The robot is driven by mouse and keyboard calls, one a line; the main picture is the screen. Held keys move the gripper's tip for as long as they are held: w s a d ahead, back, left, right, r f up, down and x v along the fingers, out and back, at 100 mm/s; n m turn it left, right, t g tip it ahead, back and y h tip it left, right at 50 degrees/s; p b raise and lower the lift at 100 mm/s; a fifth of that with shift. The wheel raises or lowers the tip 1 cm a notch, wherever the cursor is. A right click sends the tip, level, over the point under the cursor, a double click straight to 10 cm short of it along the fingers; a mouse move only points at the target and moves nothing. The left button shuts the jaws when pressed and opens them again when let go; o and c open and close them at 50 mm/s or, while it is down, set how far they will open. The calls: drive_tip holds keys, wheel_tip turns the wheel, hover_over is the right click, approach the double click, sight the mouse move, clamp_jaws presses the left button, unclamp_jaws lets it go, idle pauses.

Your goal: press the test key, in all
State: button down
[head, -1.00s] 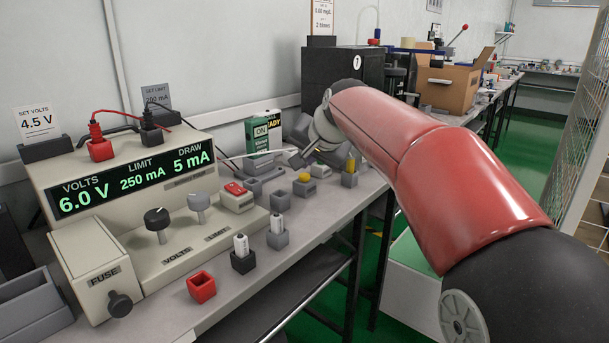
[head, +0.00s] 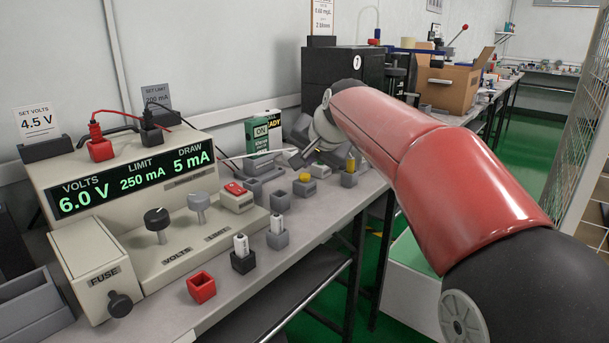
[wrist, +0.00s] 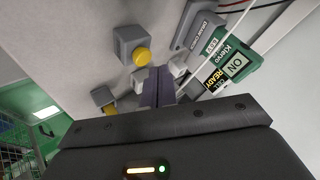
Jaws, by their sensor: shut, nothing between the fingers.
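I cannot make out a test key for certain. A small pale block (wrist: 178,68) lies just right of my fingertips in the wrist view. My gripper (wrist: 158,72) is shut and empty, pointing down at the bench near the tester. In the head view my gripper (head: 300,160) is small and partly hidden by my wrist. I cannot tell whether the fingertips touch anything.
Grey holders with yellow-topped pieces stand close by (wrist: 139,54). A bench supply (head: 130,180) reads 6.0 V, 250 mA and 5 mA. A red holder (head: 202,288) and cells in holders (head: 243,256) stand in front. A black cabinet (head: 335,85) is behind my arm.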

sight(306, 177)
drive_tip(key=shift+f+b, duration=0.3)
drive_tip(key=shift+f, duration=0.1)
drive_tip(key=shift+f+b, duration=0.3)
drive_tip(key=shift+f, duration=0.2)
idle(0.7)
idle(0.3)
drive_tip(key=shift+r+p, duration=0.85)
drive_tip(key=shift+r, duration=0.05)
drive_tip(key=shift+r, duration=0.1)
wheel_tip(306, 177, up, 5)
drive_tip(key=p, duration=0.4)
drive_tip(key=shift+p, duration=0.35)
